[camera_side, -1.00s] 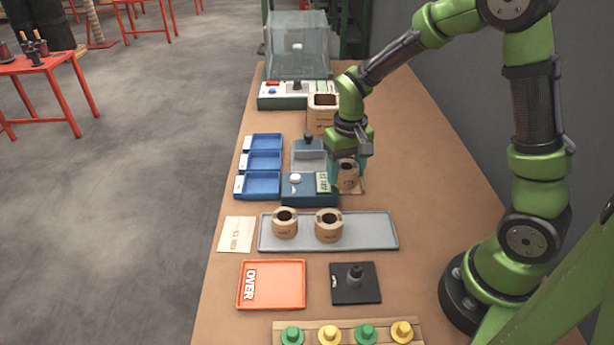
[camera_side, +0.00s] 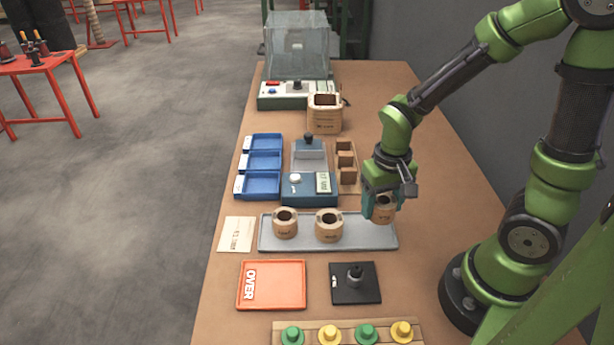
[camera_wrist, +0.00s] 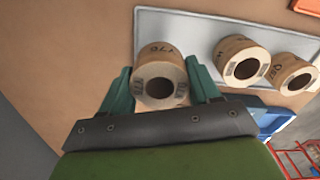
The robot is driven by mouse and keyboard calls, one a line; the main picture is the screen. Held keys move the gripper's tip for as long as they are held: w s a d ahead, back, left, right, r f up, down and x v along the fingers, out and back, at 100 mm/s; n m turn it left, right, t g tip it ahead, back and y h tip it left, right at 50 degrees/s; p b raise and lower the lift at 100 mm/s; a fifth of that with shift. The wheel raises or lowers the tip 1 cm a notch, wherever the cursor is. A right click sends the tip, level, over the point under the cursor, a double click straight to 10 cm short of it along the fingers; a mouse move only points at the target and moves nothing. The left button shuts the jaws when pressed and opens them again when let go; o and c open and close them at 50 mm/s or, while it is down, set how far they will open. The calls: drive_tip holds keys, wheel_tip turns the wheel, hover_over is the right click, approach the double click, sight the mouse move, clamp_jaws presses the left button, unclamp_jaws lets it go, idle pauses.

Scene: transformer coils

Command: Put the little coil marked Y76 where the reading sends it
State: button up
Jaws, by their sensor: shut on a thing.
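My gripper (camera_side: 384,200) is shut on a small tan coil (camera_side: 383,211) and holds it over the right end of the grey tray (camera_side: 375,243). In the wrist view the held coil (camera_wrist: 162,80) sits between the teal fingers; its mark seems to read Y76 or similar, partly blurred. Two other tan coils, a left one (camera_side: 285,223) and a middle one (camera_side: 329,228), stand upright on the tray. The blue meter (camera_side: 308,190) has a small display (camera_side: 323,183), too small to read surely. Three blue bins (camera_side: 258,185) stand left of it. An orange tray (camera_side: 285,284) is marked OVER.
A black plate with a peg (camera_side: 355,284) lies right of the orange tray. A wooden rack (camera_side: 347,172) stands beside the meter. A paper card (camera_side: 236,236) lies left of the grey tray.

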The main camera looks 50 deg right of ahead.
drive_tip(key=shift+f, duration=2)
drive_tip(key=o, duration=1.2)
drive_tip(key=shift+f, duration=0.15)
drive_tip(key=shift+o, duration=0.2)
wheel_tip(320, 180, up, 12)
wheel_tip(320, 180, up, 11)
drive_tip(key=n+t+y, duration=0.2)
drive_tip(key=t, duration=0.5)
hover_over(377, 229)
drive_tip(key=s+a, duration=0.1)
drive_tip(key=a, duration=0.3)
drive_tip(key=shift+s, duration=0.2)
